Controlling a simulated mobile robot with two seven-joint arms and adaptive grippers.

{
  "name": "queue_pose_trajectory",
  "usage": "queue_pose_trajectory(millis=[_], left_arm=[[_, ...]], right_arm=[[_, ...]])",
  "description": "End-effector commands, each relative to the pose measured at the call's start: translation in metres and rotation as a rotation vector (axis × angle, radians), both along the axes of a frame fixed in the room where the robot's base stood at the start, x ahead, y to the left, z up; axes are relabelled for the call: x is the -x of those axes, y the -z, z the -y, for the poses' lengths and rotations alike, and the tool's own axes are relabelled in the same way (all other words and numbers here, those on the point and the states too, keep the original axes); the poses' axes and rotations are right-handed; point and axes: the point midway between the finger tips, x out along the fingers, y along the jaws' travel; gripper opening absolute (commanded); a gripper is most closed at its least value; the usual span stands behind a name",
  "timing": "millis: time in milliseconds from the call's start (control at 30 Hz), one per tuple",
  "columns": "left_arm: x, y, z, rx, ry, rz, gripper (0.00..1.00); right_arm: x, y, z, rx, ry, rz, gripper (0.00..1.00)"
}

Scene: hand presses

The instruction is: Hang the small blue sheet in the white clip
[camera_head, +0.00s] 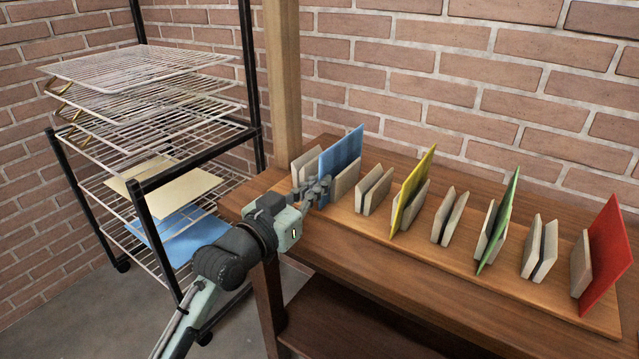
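A blue sheet (342,152) stands upright at the left end of a row of pale grey-white clips on the table. A pale clip plate (347,181) stands close against its right side, and another pale clip (307,164) is just left of it. My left gripper (318,188) is at the sheet's lower near edge, with its fingers overlapping the sheet in view. The fingers are small, and I cannot tell whether they grip it. A second blue sheet (185,237) lies flat on a low shelf of the rack. My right gripper is out of view.
Yellow (412,190), green (501,220) and red (607,253) sheets stand upright along the wooden table (370,262). Empty clips (373,190) stand between them. A wire rack (150,130) holds a cream sheet (165,187) at left. A wooden post (282,80) rises behind the table.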

Motion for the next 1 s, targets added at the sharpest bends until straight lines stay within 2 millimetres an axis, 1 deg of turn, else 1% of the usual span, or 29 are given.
queue_pose_trajectory(millis=[33, 167, 267, 333, 400, 467, 767, 1000], left_arm=[[0.000, -0.012, 0.000, 0.001, 0.001, 0.002, 0.00], [0.000, -0.038, 0.000, 0.000, 0.001, 0.004, 0.00], [0.000, -0.057, 0.001, 0.002, 0.001, 0.007, 0.00], [0.000, -0.062, 0.001, 0.003, 0.002, 0.008, 0.00], [0.000, -0.071, 0.001, 0.003, 0.001, 0.005, 0.00], [0.000, -0.074, 0.001, 0.001, 0.001, 0.003, 0.00], [0.001, -0.073, -0.001, 0.001, 0.000, 0.002, 0.00], [0.014, -0.073, -0.011, 0.001, 0.000, 0.002, 0.00]], right_arm=[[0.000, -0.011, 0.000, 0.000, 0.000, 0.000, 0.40], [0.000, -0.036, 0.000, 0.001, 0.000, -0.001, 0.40], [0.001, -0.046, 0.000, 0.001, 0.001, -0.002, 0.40], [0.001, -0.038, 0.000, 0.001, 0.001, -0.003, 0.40], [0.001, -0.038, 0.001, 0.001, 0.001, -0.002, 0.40], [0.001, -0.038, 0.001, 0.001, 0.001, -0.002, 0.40], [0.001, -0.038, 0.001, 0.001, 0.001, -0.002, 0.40], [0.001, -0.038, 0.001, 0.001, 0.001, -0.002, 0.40]])
